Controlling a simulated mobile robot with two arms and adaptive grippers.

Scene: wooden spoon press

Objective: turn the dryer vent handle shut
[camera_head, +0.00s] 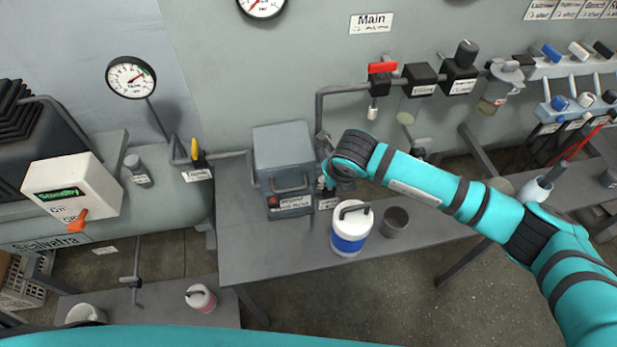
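The dryer appears to be the grey box (283,150) with a front handle (291,187) and a label (291,203), standing on the bench in the middle of the head view. My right arm comes in from the right, and its wrist ends at the box's right side. My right gripper (326,178) is small there and partly hidden by the wrist; its finger opening cannot be made out. A vent handle cannot be clearly seen; the spot beside the box is covered by the gripper and wrist. My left gripper is not in view.
A white and blue canister (350,231) and a dark cup (395,221) stand on the bench (260,255) below my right arm. A pipe (320,115) with a red-handled valve (382,67) runs above. A compressor panel (73,191) with an orange switch is left.

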